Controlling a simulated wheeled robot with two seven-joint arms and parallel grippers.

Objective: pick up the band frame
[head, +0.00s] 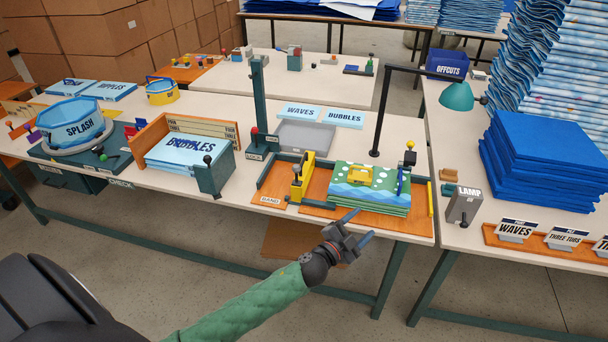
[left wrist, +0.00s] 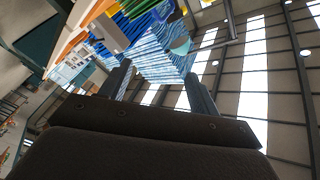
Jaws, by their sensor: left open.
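An orange work board (head: 276,185) with a label that seems to read "BAND" lies at the front edge of the middle table. On it stands a yellow upright frame piece (head: 303,175) with a dark-knobbed lever; I cannot tell for sure which part is the band frame. To its right is a stack of green and blue patterned sheets (head: 368,200) with a small yellow piece (head: 360,175) on top. My left gripper (head: 359,226) is open and empty, in front of the table edge just below the stack. Its two fingers also show in the left wrist view (left wrist: 160,85). My right gripper is not in view.
A black lamp post with a green shade (head: 456,96) rises behind the board. A grey lamp switch box (head: 463,205) stands to the right. Printed blue sheets (head: 186,150) sit in a holder to the left.

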